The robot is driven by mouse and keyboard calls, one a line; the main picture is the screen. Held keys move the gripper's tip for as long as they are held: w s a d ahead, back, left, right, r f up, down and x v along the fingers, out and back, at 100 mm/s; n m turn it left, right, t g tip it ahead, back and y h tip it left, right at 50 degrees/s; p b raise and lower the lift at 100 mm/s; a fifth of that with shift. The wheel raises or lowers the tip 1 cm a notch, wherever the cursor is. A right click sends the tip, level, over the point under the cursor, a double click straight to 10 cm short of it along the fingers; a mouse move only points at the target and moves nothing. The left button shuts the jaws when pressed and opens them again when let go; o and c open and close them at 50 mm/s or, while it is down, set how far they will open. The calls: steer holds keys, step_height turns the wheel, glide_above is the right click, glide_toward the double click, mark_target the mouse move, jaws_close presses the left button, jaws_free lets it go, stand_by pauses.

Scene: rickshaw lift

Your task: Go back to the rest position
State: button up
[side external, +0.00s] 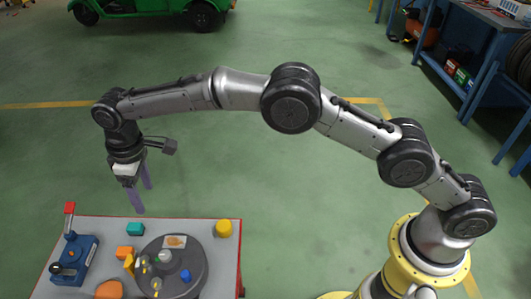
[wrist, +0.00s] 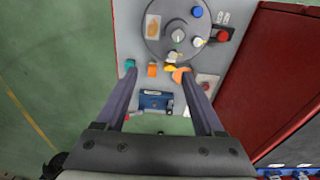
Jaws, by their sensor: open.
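My gripper (side external: 143,197) hangs pointing down above the back left part of a small red-edged worktable (side external: 205,226). Its two long fingers are spread apart with nothing held between them. In the wrist view, the open fingers (wrist: 158,74) frame an orange block (wrist: 152,70) and a blue device (wrist: 155,101) below. A teal block (wrist: 130,63) shows beside the tip of the left finger. The gripper appears clear of the tabletop and touches nothing that I can see. My arm arches from its yellow base at the right.
A dark round turntable (side external: 195,262) on the worktable carries several small pieces. A yellow cylinder (side external: 223,228) stands at the back right. The blue device has a raised red lever (side external: 69,208). A green vehicle (side external: 150,8) and blue workbench (side external: 480,50) stand beyond open green floor.

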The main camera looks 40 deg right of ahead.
steer(key=d+r+m+t, duration=0.2)
steer(key=d+r, duration=1.1)
steer(key=r, duration=0.5)
steer(key=s+d+r+m+t, duration=0.2)
steer(key=s+d+r, duration=0.7)
steer(key=d, duration=0.3)
steer(key=s+d+m+t, duration=0.1)
steer(key=s+d+m, duration=0.1)
steer(key=s+d, duration=0.45)
steer(key=s+d+m, duration=0.1)
steer(key=s+d, duration=0.2)
steer(key=s, duration=0.7)
steer(key=s+d+f+m, duration=0.1)
steer(key=s+f+m, duration=0.1)
steer(key=s+f, duration=0.7)
step_height(320, 180, down, 3)
steer(key=shift+s+d+r+h, duration=0.15)
steer(key=shift+d+h, duration=0.15)
steer(key=shift+d, duration=0.1)
